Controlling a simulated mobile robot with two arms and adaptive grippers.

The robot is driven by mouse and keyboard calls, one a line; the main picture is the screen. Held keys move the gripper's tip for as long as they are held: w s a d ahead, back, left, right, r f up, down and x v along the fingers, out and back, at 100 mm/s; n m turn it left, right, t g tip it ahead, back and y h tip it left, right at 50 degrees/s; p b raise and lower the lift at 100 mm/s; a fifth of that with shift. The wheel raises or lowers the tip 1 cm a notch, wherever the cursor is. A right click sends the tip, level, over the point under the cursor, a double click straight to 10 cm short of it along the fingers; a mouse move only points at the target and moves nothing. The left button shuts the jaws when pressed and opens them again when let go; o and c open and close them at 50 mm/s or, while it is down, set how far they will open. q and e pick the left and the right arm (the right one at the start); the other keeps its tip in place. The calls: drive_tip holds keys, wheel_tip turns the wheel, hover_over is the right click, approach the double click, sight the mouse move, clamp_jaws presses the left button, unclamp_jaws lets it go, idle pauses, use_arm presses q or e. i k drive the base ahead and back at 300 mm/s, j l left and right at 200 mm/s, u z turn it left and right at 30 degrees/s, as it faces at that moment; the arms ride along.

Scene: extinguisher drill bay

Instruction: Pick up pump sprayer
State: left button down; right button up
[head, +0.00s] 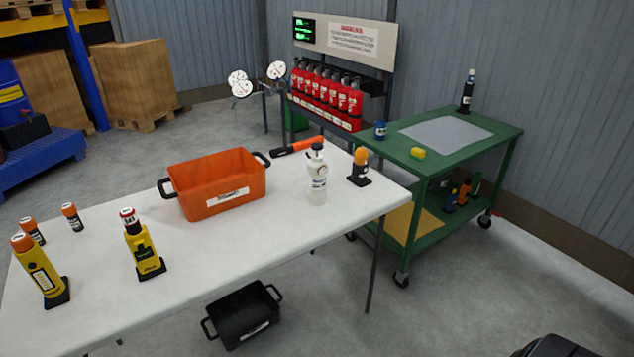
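The pump sprayer (317,178) looks like the white bottle with a dark label and a pump head. It stands upright on the white table (240,250), near its right end. An orange bin is to its left and a small orange-topped item is to its right, both apart from it. Neither of my grippers shows in the head view. A dark shape at the bottom right edge is cut off, and I cannot tell what it is.
The orange bin (195,178), an orange-handled tool (298,147), an orange-topped item (359,168) and yellow devices (142,247) share the table. A green cart (455,145) stands right. A black crate (243,313) sits on the floor. The table's front middle is clear.

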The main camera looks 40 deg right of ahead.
sight(317, 168)
drive_tip(key=i+l+u, duration=0.2)
drive_tip(key=l, duration=1.15)
drive_tip(key=l+u, duration=0.15)
drive_tip(key=l, duration=1.15)
drive_tip(key=i, duration=0.05)
